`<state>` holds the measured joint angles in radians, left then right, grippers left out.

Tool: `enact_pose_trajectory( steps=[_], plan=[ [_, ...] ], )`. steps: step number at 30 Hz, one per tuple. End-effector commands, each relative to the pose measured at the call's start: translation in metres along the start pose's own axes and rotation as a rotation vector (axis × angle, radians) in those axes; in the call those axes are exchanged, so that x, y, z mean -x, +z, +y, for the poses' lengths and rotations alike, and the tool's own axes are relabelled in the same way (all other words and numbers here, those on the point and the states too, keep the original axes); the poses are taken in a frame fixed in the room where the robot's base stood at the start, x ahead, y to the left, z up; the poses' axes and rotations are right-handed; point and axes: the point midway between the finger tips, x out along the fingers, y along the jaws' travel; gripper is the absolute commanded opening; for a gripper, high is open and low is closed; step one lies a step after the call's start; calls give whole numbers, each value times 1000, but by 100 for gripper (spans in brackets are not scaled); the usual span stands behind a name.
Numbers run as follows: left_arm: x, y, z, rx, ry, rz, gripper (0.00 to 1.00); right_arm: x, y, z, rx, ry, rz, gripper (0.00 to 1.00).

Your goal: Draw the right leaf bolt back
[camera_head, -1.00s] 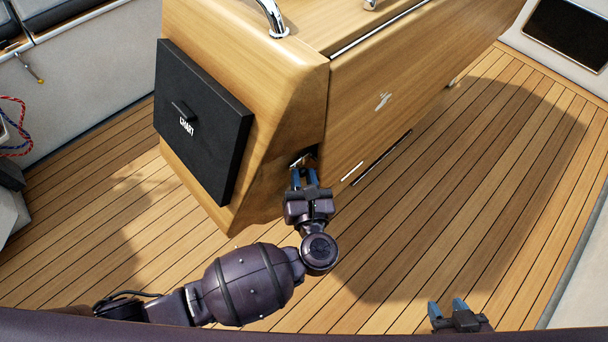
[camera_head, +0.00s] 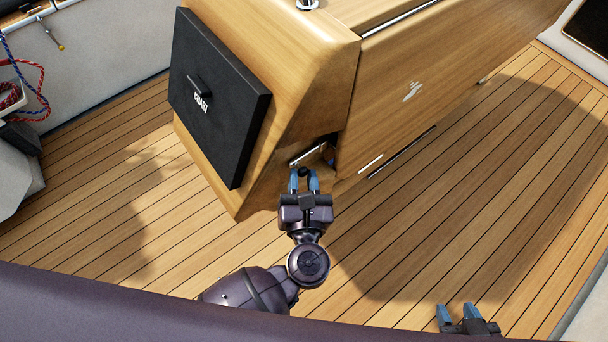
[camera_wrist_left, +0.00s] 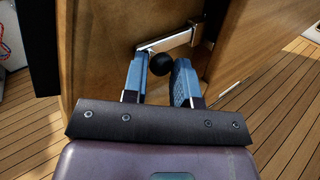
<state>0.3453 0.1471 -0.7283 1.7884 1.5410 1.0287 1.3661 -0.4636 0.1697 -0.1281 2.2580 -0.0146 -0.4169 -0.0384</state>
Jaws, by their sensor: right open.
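The leaf bolt is a bright metal bar (camera_head: 308,153) with a round black knob, low in a notch at the wooden table pedestal's near corner. In the left wrist view, the bar (camera_wrist_left: 172,39) runs behind the knob (camera_wrist_left: 161,63). The wooden leaf (camera_head: 420,80) hangs along the pedestal's right side. My right gripper (camera_head: 459,312) is open and empty, low at the right, away from the bolt.
A black panel marked CHART (camera_head: 215,95) is on the pedestal's near face, left of the bolt. Teak floor (camera_head: 450,200) is clear to the right. Red and blue ropes (camera_head: 25,85) hang at the far left.

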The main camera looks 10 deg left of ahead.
Motion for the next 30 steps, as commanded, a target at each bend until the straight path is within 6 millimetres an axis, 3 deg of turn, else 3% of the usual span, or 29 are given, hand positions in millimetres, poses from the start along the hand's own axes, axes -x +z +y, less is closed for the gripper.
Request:
enact_pose_trajectory(
  steps=[1, 4, 16, 30],
  plan=[
    [1, -2, 0, -2, -1, 3, 34, 0, 1, 0, 0, 0, -2, 43],
    [0, -1, 1, -2, 1, 2, 49, 1, 3, 0, -1, 1, -6, 43],
    [6, -1, 1, -1, 3, 3, 49, 2, 5, 0, -1, 1, -11, 43],
    [84, -1, 1, 0, 3, 5, 49, 2, 4, 1, -5, 1, -10, 43]
  ],
)
